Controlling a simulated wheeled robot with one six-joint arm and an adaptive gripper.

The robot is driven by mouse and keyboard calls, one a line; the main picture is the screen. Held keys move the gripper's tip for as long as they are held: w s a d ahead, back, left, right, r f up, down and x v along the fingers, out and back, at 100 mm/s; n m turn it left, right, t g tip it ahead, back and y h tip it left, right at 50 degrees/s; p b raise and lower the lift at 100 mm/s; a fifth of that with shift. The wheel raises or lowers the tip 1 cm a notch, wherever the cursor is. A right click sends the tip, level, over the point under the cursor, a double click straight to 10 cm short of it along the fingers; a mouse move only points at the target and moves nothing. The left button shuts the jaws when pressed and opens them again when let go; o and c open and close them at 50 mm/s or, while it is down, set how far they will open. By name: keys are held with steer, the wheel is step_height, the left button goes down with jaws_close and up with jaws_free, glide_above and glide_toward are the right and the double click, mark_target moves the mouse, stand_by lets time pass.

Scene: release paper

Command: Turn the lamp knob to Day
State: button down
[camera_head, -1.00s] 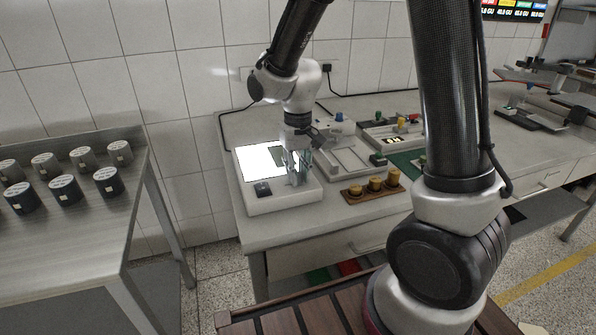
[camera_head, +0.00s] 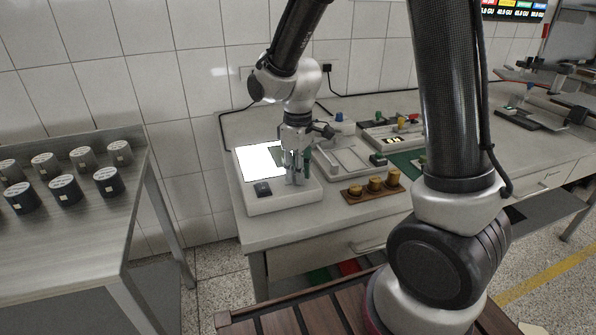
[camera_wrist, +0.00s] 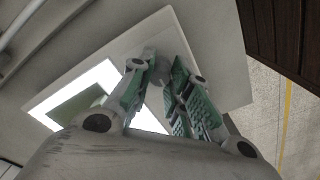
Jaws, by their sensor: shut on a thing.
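The lamp box (camera_head: 255,206) is a low white box with a bright lit panel (camera_head: 256,160) on top and a dark switch (camera_head: 263,188) at its front left. My gripper (camera_head: 296,181) points down over the right part of the box. In the wrist view its green-padded fingers (camera_wrist: 163,75) are closed around a small grey knob (camera_wrist: 160,68), which is mostly hidden between them. The lit panel also shows in the wrist view (camera_wrist: 95,88), with a darker patch on it. I cannot read any Day marking or the knob's angle.
A wooden block with brass weights (camera_head: 372,188) stands right of the box. A grey tray fixture (camera_head: 345,158) is behind it. A side table (camera_head: 75,225) with several dark cylinders stands at the left. The tiled wall is close behind.

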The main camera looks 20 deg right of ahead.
stand_by(0.5)
steer(key=c, duration=1.3)
jaws_free()
steer(key=shift+r, duration=0.1)
step_height(320, 180, up, 12)
